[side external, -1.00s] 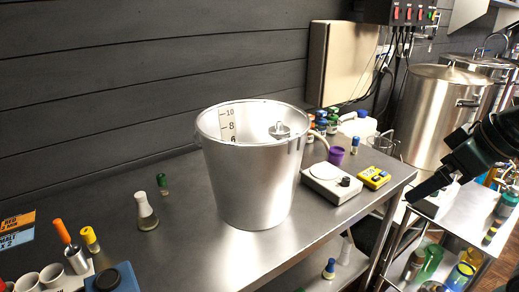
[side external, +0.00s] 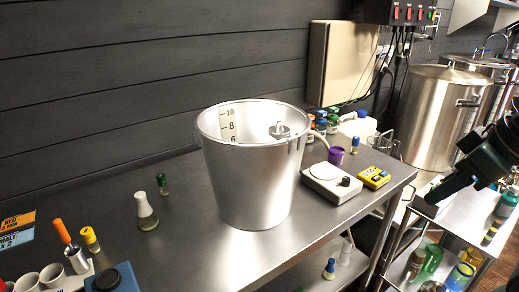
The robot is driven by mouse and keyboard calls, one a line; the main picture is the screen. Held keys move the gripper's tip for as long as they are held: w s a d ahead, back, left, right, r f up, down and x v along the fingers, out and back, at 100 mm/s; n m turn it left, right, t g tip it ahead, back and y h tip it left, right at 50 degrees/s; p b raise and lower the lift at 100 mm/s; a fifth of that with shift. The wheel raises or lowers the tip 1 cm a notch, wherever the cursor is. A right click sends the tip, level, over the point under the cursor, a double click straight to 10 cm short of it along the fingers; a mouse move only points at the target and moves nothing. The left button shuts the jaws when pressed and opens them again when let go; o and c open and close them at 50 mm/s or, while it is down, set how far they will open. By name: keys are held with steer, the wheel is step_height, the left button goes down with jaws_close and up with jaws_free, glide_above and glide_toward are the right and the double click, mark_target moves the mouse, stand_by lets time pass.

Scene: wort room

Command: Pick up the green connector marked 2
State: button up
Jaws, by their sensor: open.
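My gripper (side external: 437,194) is at the right, beyond the right end of the steel bench, above the lower metal cart. It is open, and I see nothing between its dark fingers. A small green-topped piece (side external: 162,184) stands upright on the bench left of the big steel bucket, far from my gripper. A larger green cylinder (side external: 432,258) is on the cart's lower level. Other green-topped pieces stand in the cluster behind the bucket. No mark 2 is readable on any of them, so I cannot tell which is the connector.
The steel bucket (side external: 250,175) stands mid-bench. A white scale (side external: 330,186), a yellow meter (side external: 374,177) and a purple cup (side external: 336,155) are to its right. A white flask (side external: 146,212) is to its left. Steel kettles (side external: 436,118) stand behind the cart.

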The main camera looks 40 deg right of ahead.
steer(key=shift+w+r, duration=0.1)
steer(key=w+d+r, duration=0.2)
steer(key=w+r, duration=0.1)
steer(key=w, duration=0.8)
steer(key=w+d+r, duration=0.1)
steer(key=w+r, duration=0.1)
steer(key=w, duration=1)
steer(key=w+d+f, duration=0.3)
steer(key=w+f, duration=0.1)
steer(key=w, duration=0.3)
steer(key=w+d+f, duration=0.3)
steer(key=w+f, duration=0.1)
steer(key=w, duration=0.3)
steer(key=w+d+f+n+g, duration=0.1)
steer(key=w+d+f, duration=0.3)
steer(key=w, duration=0.3)
steer(key=shift+w+f, duration=0.3)
steer(key=shift+d, duration=0.1)
steer(key=x, duration=0.8)
steer(key=shift+f, duration=0.25)
steer(key=shift+w+a+f, duration=0.1)
steer(key=shift+w+a, duration=0.05)
steer(key=shift+a, duration=0.05)
